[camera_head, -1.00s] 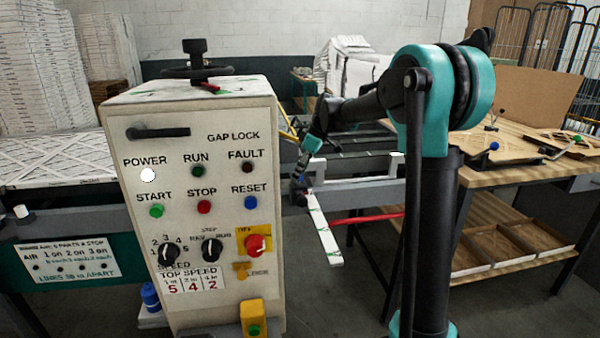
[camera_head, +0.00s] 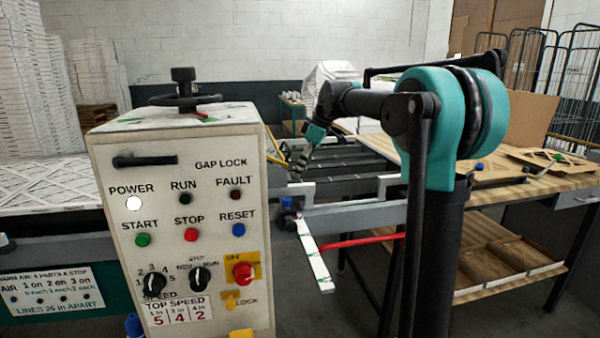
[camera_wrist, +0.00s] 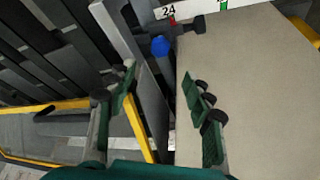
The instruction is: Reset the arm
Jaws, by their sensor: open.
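My arm (camera_head: 425,110) stands right of the control box, with its upper links reaching left over the conveyor frame. My gripper (camera_head: 300,160) is at the end of the arm, just behind the box's right edge and partly hidden in the head view. In the wrist view my gripper (camera_wrist: 160,105) has its two green fingers spread wide with nothing between them. Below the fingers are a blue knob (camera_wrist: 160,46), a grey rail and a beige panel (camera_wrist: 255,85). I cannot tell how far the fingers are from these.
The control box (camera_head: 185,220) with buttons and a handwheel (camera_head: 185,98) stands close at the left. The conveyor frame (camera_head: 350,215) carries a white scale bar (camera_head: 313,255) and a red bar (camera_head: 360,240). A wooden table (camera_head: 500,190) is at the right. Yellow framing (camera_wrist: 60,105) borders the wrist view.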

